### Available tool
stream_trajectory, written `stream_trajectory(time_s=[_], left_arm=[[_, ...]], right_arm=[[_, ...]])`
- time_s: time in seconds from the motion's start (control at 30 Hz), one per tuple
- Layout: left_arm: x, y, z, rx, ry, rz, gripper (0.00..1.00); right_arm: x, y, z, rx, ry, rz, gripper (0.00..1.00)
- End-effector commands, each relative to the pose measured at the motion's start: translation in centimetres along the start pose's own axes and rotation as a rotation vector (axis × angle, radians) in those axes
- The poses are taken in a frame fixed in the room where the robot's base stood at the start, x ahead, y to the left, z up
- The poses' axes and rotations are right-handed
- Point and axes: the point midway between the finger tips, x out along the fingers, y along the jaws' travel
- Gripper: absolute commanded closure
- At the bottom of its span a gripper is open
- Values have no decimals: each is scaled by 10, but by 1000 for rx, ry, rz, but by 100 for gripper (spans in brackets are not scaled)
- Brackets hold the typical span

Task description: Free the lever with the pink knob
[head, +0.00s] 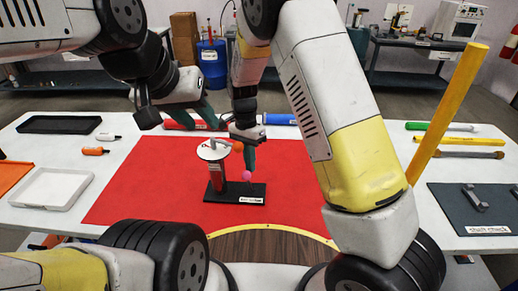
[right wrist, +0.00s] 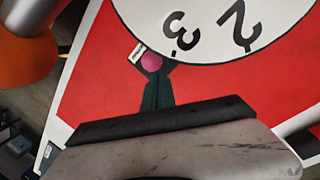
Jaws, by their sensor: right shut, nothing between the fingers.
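A small device stands on a black base plate (head: 255,194) with a white label, on the red mat. It has a red post (head: 217,178) and a white disc (head: 213,149); black numerals 2 and 3 show on the disc (right wrist: 215,25) in the right wrist view. The pink knob (head: 247,176) is right of the post; the right wrist view shows it (right wrist: 152,62) at the fingertips. My right gripper (head: 249,168) points down over it, shut and empty. Whether it touches the knob is unclear. My left gripper (head: 212,122) hangs behind the device; its jaw opening is unclear.
An orange ball (head: 238,146) is beside the disc, close to my right gripper. The red mat (head: 130,190) is clear left of the device. A dark mat (head: 450,205) lies right.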

Motion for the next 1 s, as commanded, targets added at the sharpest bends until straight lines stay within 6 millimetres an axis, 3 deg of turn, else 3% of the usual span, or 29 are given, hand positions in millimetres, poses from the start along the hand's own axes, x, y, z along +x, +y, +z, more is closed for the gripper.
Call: stream_trajectory(time_s=[1.0], left_arm=[[0, 0, 0, 0, 0, 0, 64]], right_arm=[[-15, 0, 4, 7, 15, 23, 100]])
